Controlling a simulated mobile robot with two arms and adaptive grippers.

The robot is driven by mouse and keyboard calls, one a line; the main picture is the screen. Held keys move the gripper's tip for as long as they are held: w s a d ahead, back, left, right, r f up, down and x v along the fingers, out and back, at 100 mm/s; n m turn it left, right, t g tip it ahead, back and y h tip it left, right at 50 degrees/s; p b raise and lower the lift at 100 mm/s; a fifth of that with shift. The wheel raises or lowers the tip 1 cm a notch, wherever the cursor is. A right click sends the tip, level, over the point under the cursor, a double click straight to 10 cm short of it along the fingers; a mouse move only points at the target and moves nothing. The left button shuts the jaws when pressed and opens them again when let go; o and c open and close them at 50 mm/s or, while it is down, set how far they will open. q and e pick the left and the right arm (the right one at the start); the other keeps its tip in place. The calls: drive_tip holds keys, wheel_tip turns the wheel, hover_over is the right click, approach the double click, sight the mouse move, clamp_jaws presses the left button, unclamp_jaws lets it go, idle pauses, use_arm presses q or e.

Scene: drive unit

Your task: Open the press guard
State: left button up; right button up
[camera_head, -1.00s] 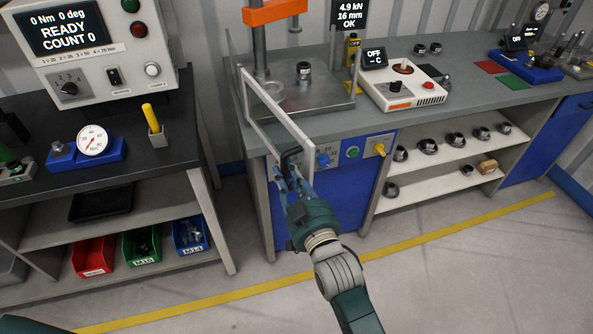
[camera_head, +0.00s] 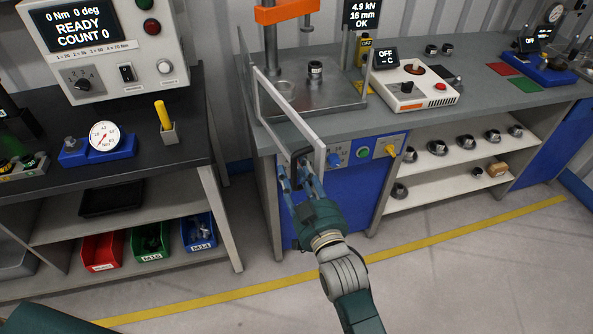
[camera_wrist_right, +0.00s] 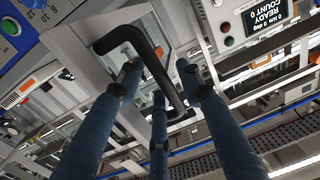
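The press guard (camera_head: 290,118) is a clear panel in a pale frame. It stands swung out from the front left of the press (camera_head: 318,100), its free end past the bench's front edge. A black bar handle (camera_head: 298,161) is at that end, and it also shows in the right wrist view (camera_wrist_right: 150,62). My right gripper (camera_head: 297,176) is at the handle, its fingers spread on both sides of it. In the right wrist view the fingers (camera_wrist_right: 157,75) stand apart, with gaps beside the bar; any light contact is unclear. My left gripper is out of view.
A control box (camera_head: 414,88) stands right of the press. A dark bench (camera_head: 110,185) stands at left. The floor in front is clear.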

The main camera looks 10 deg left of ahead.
drive_tip(key=v, duration=1.2)
